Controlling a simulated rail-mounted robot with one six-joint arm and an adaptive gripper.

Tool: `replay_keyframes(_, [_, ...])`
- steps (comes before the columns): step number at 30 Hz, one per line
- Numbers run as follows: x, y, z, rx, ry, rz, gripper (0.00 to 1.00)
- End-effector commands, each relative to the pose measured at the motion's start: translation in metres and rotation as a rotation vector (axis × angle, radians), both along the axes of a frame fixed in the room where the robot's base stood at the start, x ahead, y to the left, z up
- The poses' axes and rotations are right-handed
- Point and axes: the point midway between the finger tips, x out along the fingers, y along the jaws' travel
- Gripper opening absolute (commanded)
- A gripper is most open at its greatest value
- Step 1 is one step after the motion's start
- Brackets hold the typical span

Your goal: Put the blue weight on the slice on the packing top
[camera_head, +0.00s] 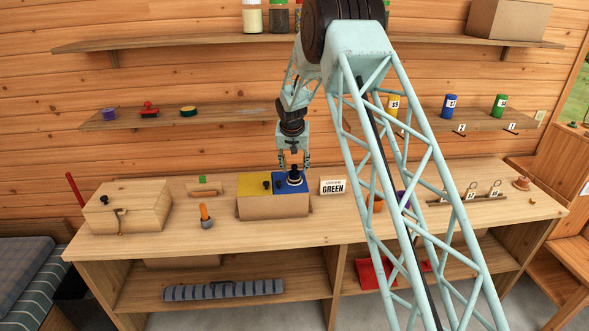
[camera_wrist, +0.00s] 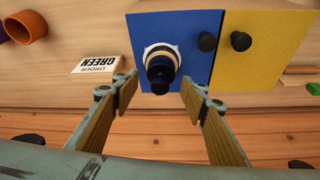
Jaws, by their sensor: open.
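That piece stands upright on a pale, thin base (camera_wrist: 148,49) on the blue panel (camera_wrist: 184,22). In the head view the piece (camera_head: 294,178) is just below the fingertips. I cannot tell whether it is the blue weight, nor whether the pale base is the slice. Finger contact is not visible.
A yellow panel (camera_head: 254,184) with a black knob adjoins the blue one. An "ORDER GREEN" card (camera_head: 333,186) stands right of the box. A wooden box (camera_head: 128,208) and an orange-topped item (camera_head: 205,215) are left. Blue (camera_head: 449,106) and green (camera_head: 499,105) canisters stand on the shelf.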

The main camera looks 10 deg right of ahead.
Motion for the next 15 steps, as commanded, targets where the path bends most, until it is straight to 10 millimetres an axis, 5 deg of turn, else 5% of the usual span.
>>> replay_keyframes(15, [-0.021, 0.006, 0.052, 0.001, -0.001, -0.001, 0.40])
